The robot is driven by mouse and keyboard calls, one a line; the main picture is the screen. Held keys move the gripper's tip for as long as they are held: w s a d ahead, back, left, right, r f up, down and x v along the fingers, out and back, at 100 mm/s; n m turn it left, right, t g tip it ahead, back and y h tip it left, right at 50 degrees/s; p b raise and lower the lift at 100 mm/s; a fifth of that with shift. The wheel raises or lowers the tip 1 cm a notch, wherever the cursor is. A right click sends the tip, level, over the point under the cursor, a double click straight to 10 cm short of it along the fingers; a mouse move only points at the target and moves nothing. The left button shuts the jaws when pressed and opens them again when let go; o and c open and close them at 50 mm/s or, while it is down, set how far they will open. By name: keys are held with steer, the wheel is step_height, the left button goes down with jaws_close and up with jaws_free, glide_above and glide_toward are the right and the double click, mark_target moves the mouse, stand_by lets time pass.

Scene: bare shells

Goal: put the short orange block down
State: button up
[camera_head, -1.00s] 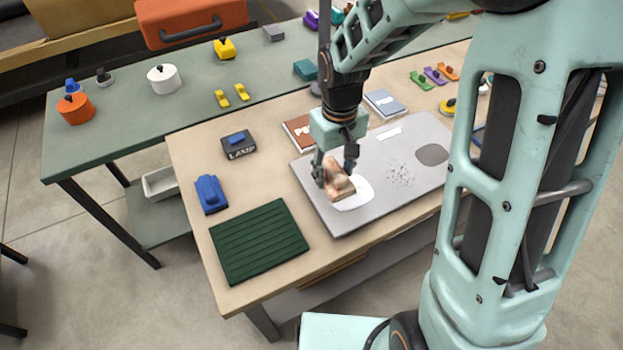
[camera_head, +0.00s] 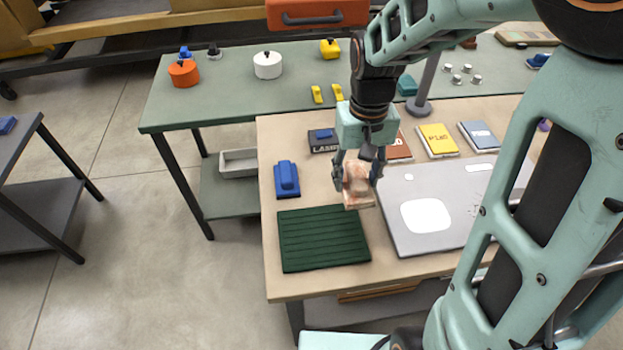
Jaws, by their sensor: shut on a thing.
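My gripper (camera_head: 357,178) is shut on a pale orange-pink block (camera_head: 358,198), which I take to be the short orange block. The block looks stepped, with a wider lower part, and the fingers cover its sides. It is held over the gap between the dark green ribbed mat (camera_head: 322,240) and the grey board (camera_head: 440,244). Its lower edge overlaps the mat's upper right corner in the picture. I cannot tell how high it is above the table. The grey board has a bare white patch (camera_head: 425,216).
On the wooden table (camera_head: 290,286), a blue block (camera_head: 287,179) and a dark labelled box (camera_head: 323,141) stand behind the mat. A red-brown box (camera_head: 398,148) and a yellow one (camera_head: 438,140) lie behind the board. A green table (camera_head: 220,102) with knobbed weights is farther back.

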steer(key=shift+a, duration=0.3)
steer(key=shift+w+a, duration=0.1)
steer(key=shift+w, duration=0.2)
steer(key=w+a+f, duration=0.1)
steer(key=w+f, duration=0.1)
steer(key=w, duration=0.1)
steer(key=w+a+f+p, duration=0.1)
steer(key=w+f, duration=0.2)
steer(key=w, duration=0.1)
steer(key=w+a+f+p, duration=0.1)
steer(key=w+f, duration=0.2)
steer(key=w, duration=0.1)
steer(key=shift+w+a, duration=0.15)
steer(key=shift+w, duration=0.05)
steer(key=shift+w+a+f+p, duration=0.15)
steer(key=shift+w+f+p, duration=0.2)
steer(key=shift+w+f, duration=0.4)
steer(key=shift+f, duration=1.7)
